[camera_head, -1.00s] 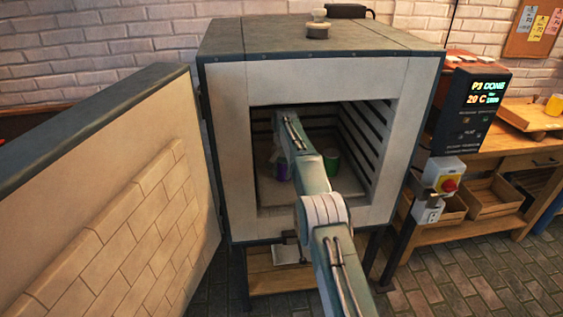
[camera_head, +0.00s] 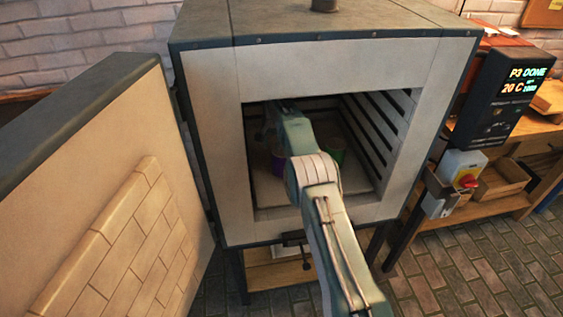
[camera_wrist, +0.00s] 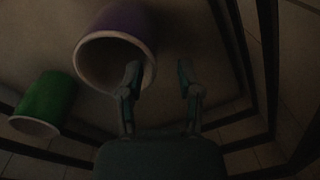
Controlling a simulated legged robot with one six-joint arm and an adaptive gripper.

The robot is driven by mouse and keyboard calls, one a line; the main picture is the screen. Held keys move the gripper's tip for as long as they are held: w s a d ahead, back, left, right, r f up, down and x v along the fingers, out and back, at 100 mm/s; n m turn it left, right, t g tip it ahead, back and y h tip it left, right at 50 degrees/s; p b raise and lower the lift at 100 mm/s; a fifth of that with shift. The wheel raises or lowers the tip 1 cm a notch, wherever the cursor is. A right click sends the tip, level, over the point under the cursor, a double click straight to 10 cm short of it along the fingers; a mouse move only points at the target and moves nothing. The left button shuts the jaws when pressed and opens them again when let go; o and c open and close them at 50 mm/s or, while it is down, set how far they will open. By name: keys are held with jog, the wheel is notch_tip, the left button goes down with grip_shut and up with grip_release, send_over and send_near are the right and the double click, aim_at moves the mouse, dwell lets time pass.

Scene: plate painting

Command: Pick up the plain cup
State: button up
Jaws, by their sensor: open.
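A purple cup (camera_wrist: 112,48) with a pale rim shows at the upper middle of the wrist view, its mouth partly facing the camera. It also shows inside the kiln in the head view (camera_head: 278,163), partly behind my arm. A green cup (camera_wrist: 45,104) with a pale rim is at the left of the wrist view, and its edge shows right of my arm in the head view (camera_head: 338,155). I cannot tell which cup is the plain one. My gripper (camera_wrist: 159,76) is open and empty. Its left finger overlaps the purple cup's rim in the picture; contact is unclear.
The kiln (camera_head: 427,110) is open, with grooved side walls close around my arm. Its brick-lined door (camera_head: 120,235) stands open on the left. A control box (camera_head: 500,95) and a switch box (camera_head: 462,175) are at the right. The wrist view is dark.

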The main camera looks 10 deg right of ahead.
jog(key=f, duration=0.5)
jog(key=shift+s, duration=0.2)
jog(key=shift+c, duration=0.3)
grip_shut()
